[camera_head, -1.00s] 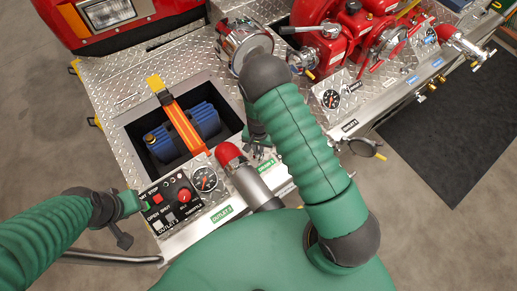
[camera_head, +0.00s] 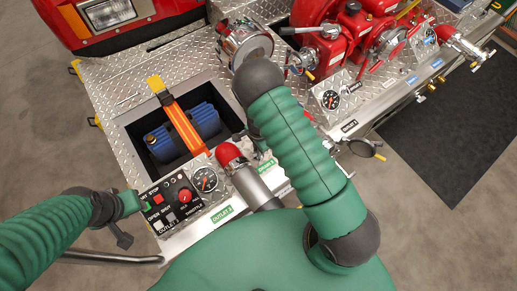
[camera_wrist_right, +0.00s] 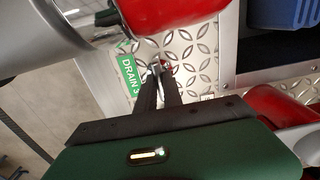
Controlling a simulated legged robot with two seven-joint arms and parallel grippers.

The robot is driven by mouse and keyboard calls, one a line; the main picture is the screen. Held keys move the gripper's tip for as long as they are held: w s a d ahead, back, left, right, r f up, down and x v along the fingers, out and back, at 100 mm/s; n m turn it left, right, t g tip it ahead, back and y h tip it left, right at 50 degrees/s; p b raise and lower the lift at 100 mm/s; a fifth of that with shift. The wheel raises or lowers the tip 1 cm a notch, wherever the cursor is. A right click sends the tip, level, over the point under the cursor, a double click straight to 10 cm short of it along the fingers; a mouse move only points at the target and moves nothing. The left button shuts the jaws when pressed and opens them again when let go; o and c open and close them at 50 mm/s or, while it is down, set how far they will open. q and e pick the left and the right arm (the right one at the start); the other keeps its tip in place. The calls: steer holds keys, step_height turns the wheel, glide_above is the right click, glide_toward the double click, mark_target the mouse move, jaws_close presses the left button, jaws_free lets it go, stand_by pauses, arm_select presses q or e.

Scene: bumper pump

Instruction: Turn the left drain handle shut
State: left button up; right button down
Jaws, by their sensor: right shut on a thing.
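In the right wrist view, the two dark fingers of my right gripper (camera_wrist_right: 162,84) are closed on a small drain handle (camera_wrist_right: 164,66) with red and silver parts. The handle stands at the diamond plate beside a green "DRAIN 3" label (camera_wrist_right: 130,77). The fingers hide much of the handle, so its exact angle is hard to tell. In the head view, my right arm covers most of this spot, and the handle cannot be made out. My left gripper (camera_head: 129,203) is by the control panel (camera_head: 170,203) at the left; its fingers are too unclear to read.
A red-capped outlet pipe (camera_head: 229,155) stands close to my right gripper. Beside it are a gauge (camera_head: 204,179) and a recess with a blue box (camera_head: 186,130) under an orange strap (camera_head: 181,124). A large silver cap (camera_head: 243,42) and red pump (camera_head: 325,45) lie farther back.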

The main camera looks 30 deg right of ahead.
steer(key=shift+s+a+f, duration=0.25)
steer(key=shift+s+f, duration=0.05)
steer(key=shift+s, duration=0.05)
steer(key=c, duration=1.6)
jaws_free()
steer(key=shift+o, duration=0.6)
step_height(320, 180, up, 17)
steer(key=w, duration=0.1)
steer(key=shift+d+r, duration=0.15)
